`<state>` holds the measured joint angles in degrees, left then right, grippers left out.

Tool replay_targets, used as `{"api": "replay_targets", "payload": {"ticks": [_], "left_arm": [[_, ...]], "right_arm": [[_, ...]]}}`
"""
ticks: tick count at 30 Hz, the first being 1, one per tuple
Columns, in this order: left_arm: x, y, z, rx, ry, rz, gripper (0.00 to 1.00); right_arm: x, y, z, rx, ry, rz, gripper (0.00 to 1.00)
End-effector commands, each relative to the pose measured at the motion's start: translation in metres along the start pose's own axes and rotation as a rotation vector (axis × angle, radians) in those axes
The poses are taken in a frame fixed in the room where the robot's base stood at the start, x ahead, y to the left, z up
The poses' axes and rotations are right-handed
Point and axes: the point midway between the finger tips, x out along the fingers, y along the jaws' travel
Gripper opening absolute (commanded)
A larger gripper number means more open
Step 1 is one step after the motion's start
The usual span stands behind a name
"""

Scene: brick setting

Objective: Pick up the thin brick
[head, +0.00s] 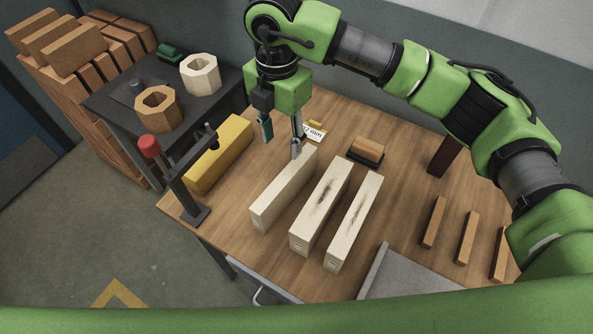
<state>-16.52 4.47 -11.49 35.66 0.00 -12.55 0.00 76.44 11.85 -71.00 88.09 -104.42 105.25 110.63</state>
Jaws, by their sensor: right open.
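Three long cream bricks lie side by side on the wooden table (225,232). The left cream brick (283,190) is plain. The middle cream brick (321,206) and the right cream brick (354,222) have dark marks on top. The right one looks a little narrower than the middle one, but I cannot tell for sure which is the thin brick. My right gripper (281,143) is open and empty, pointing down at the far end of the left cream brick. One fingertip overlaps that end in the picture; contact is unclear. My left gripper is not in view.
A yellow block (220,153) and a red-topped stand (175,175) are on the left. A small brown brick (368,150) sits on a dark base behind. Thin brown strips (467,238) lie right, near a grey tray (400,278). A label (313,133) lies behind the gripper.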

Motion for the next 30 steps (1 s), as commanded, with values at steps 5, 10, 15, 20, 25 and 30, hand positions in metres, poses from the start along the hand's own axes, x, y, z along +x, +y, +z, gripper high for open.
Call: {"api": "replay_targets", "payload": {"ticks": [5,10,15,20,25,30], "left_arm": [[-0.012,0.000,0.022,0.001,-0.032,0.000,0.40],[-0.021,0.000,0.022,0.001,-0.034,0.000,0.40],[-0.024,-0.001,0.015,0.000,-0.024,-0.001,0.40],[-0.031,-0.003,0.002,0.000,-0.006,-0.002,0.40],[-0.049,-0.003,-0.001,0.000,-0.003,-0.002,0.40],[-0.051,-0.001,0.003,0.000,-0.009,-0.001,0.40]], "right_arm": [[0.028,-0.002,-0.001,0.001,0.005,-0.006,0.42],[0.061,-0.002,-0.001,0.002,0.004,-0.005,0.42],[0.080,-0.001,0.000,0.001,0.003,-0.003,0.42],[0.089,-0.003,0.000,0.001,0.003,-0.004,0.42],[0.113,-0.006,0.001,0.001,0.003,-0.005,0.42],[0.133,-0.005,0.001,0.001,0.003,-0.002,0.42]]}}
